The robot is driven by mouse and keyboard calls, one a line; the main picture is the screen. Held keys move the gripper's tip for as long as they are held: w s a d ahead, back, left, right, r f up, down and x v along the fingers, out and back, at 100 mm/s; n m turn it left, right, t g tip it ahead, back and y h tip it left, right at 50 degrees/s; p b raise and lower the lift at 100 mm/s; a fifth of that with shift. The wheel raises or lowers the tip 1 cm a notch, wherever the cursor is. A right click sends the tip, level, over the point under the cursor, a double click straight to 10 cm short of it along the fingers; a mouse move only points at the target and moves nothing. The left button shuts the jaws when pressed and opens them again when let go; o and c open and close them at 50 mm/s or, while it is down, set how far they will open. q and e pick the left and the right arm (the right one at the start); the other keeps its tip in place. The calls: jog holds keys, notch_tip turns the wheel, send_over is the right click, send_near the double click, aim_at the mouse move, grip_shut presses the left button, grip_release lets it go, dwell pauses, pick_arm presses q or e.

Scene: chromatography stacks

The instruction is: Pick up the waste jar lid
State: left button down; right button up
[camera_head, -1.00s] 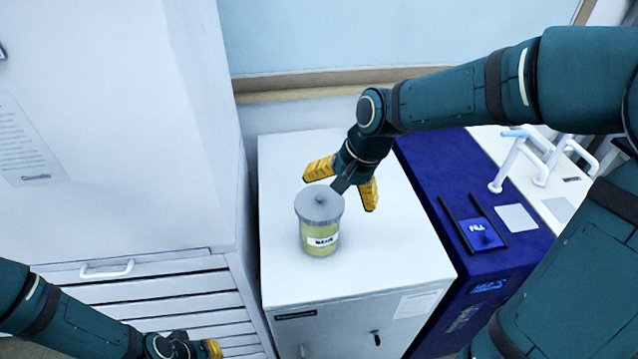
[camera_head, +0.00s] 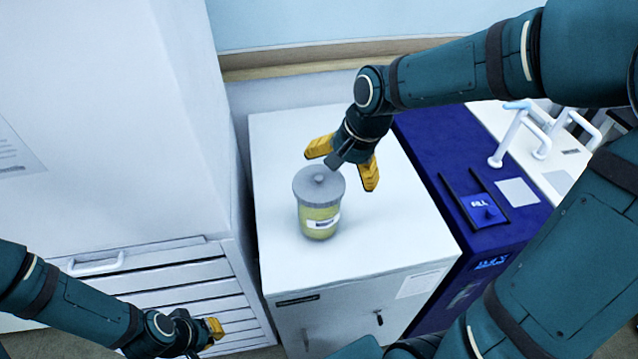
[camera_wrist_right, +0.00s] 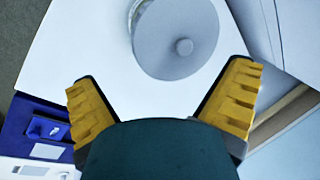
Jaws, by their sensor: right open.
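The waste jar (camera_head: 319,222) is a clear jar with yellow-green contents and a white label. It stands upright on the white cabinet top. Its grey round lid (camera_head: 309,188) with a small central knob sits on it. In the right wrist view the lid (camera_wrist_right: 165,35) is seen from above, beyond the fingertips. My right gripper (camera_head: 344,160) is open and empty, with yellow fingers spread just behind the jar; in the wrist view (camera_wrist_right: 162,82) nothing is between them. My left gripper (camera_head: 215,328) is low at the left, in front of the drawers; its opening is unclear.
The white cabinet top (camera_head: 395,245) is clear around the jar. A blue unit (camera_head: 440,155) with a FILL panel stands to the right. A tall white cabinet (camera_head: 110,120) with drawers is at the left, and a wall is behind.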

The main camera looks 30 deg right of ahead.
aim_at(329, 185)
jog(key=x, duration=0.3)
jog(key=b+x, duration=0.1)
jog(key=x, duration=0.1)
jog(key=shift+a, duration=0.35)
jog(key=shift+c, duration=0.3)
jog(key=c, duration=1)
jog(key=shift+c, duration=0.2)
jog(key=shift+r, duration=0.15)
